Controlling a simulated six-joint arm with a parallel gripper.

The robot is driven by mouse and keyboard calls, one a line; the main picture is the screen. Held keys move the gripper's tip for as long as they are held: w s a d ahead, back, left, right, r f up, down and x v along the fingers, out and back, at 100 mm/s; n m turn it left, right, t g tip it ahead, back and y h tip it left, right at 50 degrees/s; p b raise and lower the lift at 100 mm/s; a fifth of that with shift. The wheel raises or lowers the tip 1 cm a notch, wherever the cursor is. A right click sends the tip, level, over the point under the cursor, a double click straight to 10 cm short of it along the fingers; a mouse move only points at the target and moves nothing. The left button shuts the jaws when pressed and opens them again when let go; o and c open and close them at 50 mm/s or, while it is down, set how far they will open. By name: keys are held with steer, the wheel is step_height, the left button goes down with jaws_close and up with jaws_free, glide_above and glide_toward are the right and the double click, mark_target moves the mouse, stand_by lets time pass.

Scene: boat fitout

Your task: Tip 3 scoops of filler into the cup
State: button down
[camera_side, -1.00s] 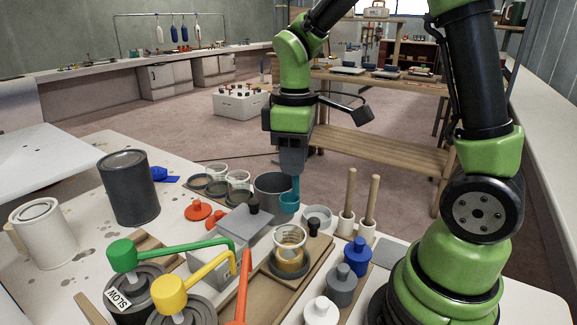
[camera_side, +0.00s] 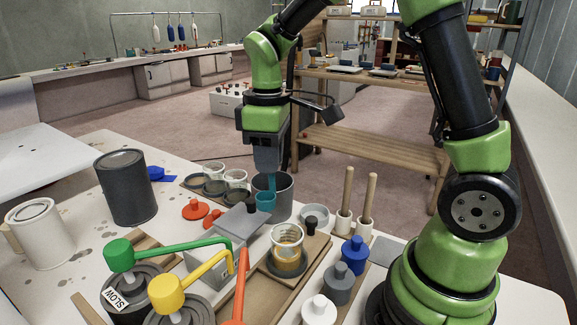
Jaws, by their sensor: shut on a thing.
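My gripper (camera_side: 268,172) is shut on the handle of a teal scoop (camera_side: 265,201) and points down. The scoop's cup hangs at the near side of a grey tub (camera_side: 285,198), overlapping its rim in the picture; I cannot tell whether it is inside or in front. What the scoop and the tub hold is hidden. A clear cup (camera_side: 287,240) with amber contents in its lower part stands on a dark round pad (camera_side: 287,269) on a wooden board, nearer the camera.
Pump cans with green (camera_side: 118,255), yellow (camera_side: 166,293) and orange (camera_side: 240,290) spouts crowd the front left. Stirring sticks (camera_side: 347,190) stand upright right of the tub. Small bottles (camera_side: 355,254) line the board's right side. A dark can (camera_side: 125,188) stands at left.

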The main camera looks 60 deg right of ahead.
steer(key=w+a+f, duration=0.3)
steer(key=w+a, duration=0.4)
steer(key=w, duration=0.1)
steer(key=shift+w+d+f, duration=0.1)
steer(key=shift+f, duration=4.95)
step_height(320, 180, up, 9)
steer(key=shift+f, duration=0.2)
